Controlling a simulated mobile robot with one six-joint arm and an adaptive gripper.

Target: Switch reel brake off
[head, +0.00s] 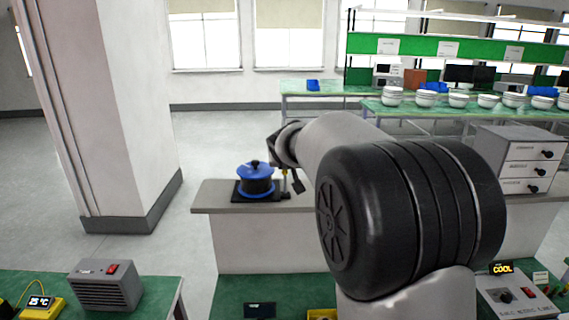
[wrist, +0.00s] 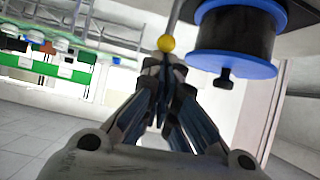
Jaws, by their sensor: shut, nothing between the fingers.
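The reel (head: 257,181) has blue flanges and a black middle, and stands on a black base plate (head: 242,198) on a grey-topped counter. The wrist view is upside down and shows the reel (wrist: 233,35) large at the upper right. A thin brake lever with a yellow ball knob (wrist: 166,43) stands beside the reel. My gripper (wrist: 165,62) is shut and empty, its fingertips right at the knob; whether they touch it I cannot tell. In the head view my gripper (head: 297,184) is small, beside the lever, and my arm hides part of the counter.
The counter (head: 215,196) has bare room left of the reel. A grey drawer unit (head: 500,155) stands at the right. A grey heater-like box (head: 105,285) and a yellow temperature display (head: 42,304) are at the front left. A white pillar (head: 120,110) rises at the left.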

